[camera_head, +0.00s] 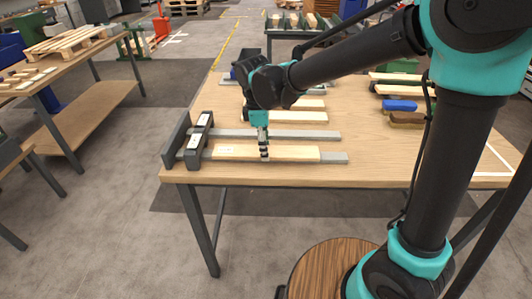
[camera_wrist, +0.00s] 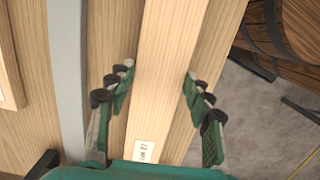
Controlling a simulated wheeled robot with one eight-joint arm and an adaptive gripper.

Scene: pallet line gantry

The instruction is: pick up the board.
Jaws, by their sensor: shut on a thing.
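The board (camera_head: 292,153) is a long pale wooden plank near the front edge of the workbench, lying low along a grey metal bar. A small white printed label shows on it. My gripper (camera_head: 264,148) reaches down over the board near its middle. In the wrist view the board (camera_wrist: 175,50) runs between the two fingers of my gripper (camera_wrist: 160,85), one finger on each long side. The gripper is shut on the board. The board's underside is hidden, so I cannot tell whether it is clear of the surface.
The wooden workbench (camera_head: 390,165) has a dark end stop (camera_head: 199,138) at the board's left end. A second grey bar (camera_head: 310,135) runs behind. More pale boards lie farther back. A blue block (camera_head: 399,106) and a brown brush-like item (camera_head: 406,119) lie at the right.

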